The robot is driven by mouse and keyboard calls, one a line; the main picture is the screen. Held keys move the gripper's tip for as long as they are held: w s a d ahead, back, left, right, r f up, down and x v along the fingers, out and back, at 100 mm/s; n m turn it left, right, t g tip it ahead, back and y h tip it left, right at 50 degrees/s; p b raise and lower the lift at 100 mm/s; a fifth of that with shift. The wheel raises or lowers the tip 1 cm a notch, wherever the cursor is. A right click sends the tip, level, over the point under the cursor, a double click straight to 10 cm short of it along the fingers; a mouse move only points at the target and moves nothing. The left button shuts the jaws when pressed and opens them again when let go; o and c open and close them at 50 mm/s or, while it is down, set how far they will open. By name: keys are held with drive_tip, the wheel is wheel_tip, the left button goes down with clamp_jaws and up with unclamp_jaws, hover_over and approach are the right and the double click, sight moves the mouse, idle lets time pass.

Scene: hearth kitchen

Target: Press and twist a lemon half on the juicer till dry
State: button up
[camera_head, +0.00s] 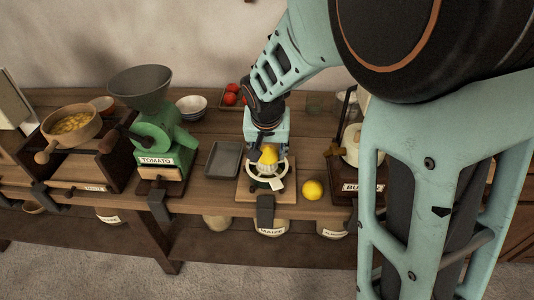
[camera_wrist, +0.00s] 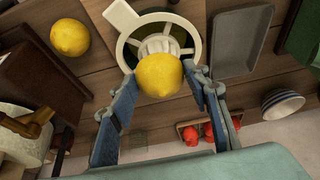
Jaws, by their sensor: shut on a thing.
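My gripper (camera_head: 267,149) points down over the juicer and is shut on a yellow lemon half (camera_head: 269,156). In the wrist view the lemon half (camera_wrist: 159,75) sits between the two blue fingers of my gripper (camera_wrist: 160,80), with its rounded skin toward the camera. The juicer (camera_head: 264,170) has a white ring with a handle, and in the wrist view its ribbed white cone (camera_wrist: 163,44) shows partly behind the lemon half. I cannot tell whether the cut face touches the cone. A second lemon (camera_head: 312,190) lies right of the juicer; it also shows in the wrist view (camera_wrist: 70,37).
A grey tray (camera_head: 223,160) lies left of the juicer, with a green tomato mill (camera_head: 160,140) beyond it. A dark wooden stand (camera_head: 367,186) is on the right, partly behind my arm.

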drive_tip(key=shift+s+d+f+m, duration=0.1)
drive_tip(key=shift+m, duration=0.3)
